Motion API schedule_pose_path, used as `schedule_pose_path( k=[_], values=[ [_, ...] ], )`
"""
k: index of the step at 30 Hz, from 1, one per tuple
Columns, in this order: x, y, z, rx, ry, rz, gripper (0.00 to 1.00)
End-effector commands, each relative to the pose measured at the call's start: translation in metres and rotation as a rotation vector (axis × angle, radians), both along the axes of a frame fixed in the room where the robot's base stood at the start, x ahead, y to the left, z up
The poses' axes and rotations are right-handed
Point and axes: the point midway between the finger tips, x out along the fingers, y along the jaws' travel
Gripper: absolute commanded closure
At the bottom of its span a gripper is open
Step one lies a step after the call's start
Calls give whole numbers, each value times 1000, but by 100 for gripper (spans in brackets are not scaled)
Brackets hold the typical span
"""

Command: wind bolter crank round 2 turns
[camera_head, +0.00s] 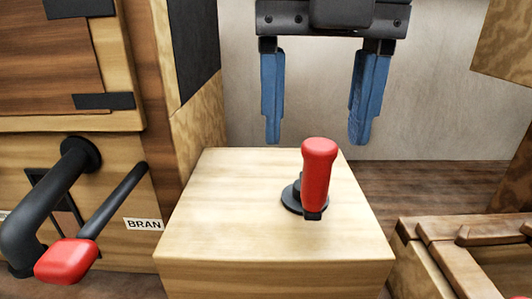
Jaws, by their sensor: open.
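The crank shows as an upright red handle (318,172) on a dark arm and a round black base (292,198), on top of a pale wooden block (230,215). The handle hides part of the base and arm. My gripper (315,138) hangs above and behind the block's top, with its two blue fingers pointing down and spread wide. Nothing is between the fingers. The red handle stands nearer the camera than the fingers and appears apart from them.
A wooden cabinet at left carries a "BRAN" label (143,224), a curved black pipe (40,210) and a lever with a red end (66,261). A wooden frame (450,262) stands low at right. Open floor (400,185) shows behind the block at right.

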Motion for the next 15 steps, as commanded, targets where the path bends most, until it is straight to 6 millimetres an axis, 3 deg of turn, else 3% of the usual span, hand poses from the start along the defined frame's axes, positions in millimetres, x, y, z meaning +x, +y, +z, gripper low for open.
schedule_pose_path(
  k=[15],
  values=[
    [0, 0, 50, 0, -1, -1, 36]
  ],
)
